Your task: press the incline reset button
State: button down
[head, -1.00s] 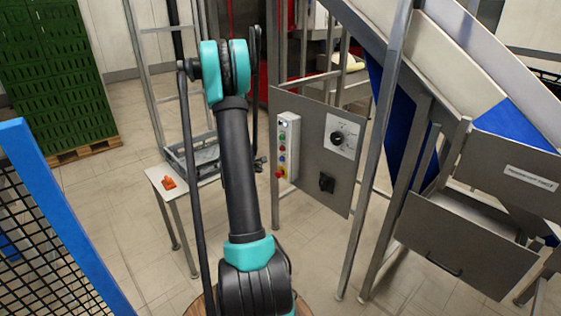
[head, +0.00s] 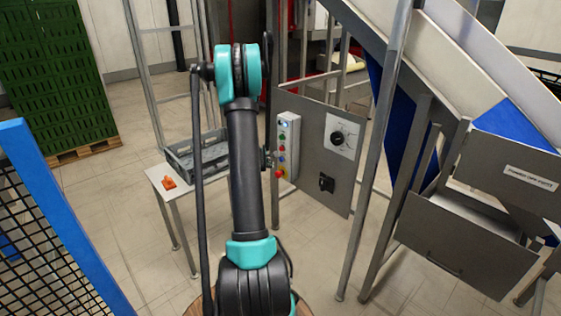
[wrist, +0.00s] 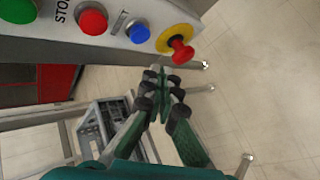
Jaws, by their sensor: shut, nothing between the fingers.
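The grey control box (head: 295,132) with a column of coloured buttons is mounted on a metal panel; it also spans the top of the wrist view (wrist: 60,48). In the wrist view I see a green button (wrist: 17,10), a red button (wrist: 93,20), a blue button (wrist: 138,32) and a red mushroom knob (wrist: 181,52) on a yellow disc. My gripper (wrist: 162,76) is shut and empty, appearing just below the blue button and the red knob, with no visible contact. In the head view my arm largely hides it.
A metal panel (head: 312,170) carries a rotary dial (head: 339,139) and a black switch (head: 326,183). A grey crate (head: 180,160) stands on a frame left of my arm. A small table (head: 158,176) bears an orange item (head: 169,183). A blue-framed mesh fence (head: 62,215) stands at left.

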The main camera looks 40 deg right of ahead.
jog(key=shift+w+d, duration=0.15)
jog(key=shift+d, duration=1.3)
dwell(0.4)
jog(key=shift+d, duration=0.4)
jog(key=shift+d, duration=0.45)
dwell(0.6)
dwell(0.4)
jog(key=shift+a, duration=0.85)
jog(key=shift+s+a, duration=0.15)
jog(key=shift+a, duration=1.1)
jog(key=shift+s+a, duration=0.1)
jog(key=shift+a, duration=1.15)
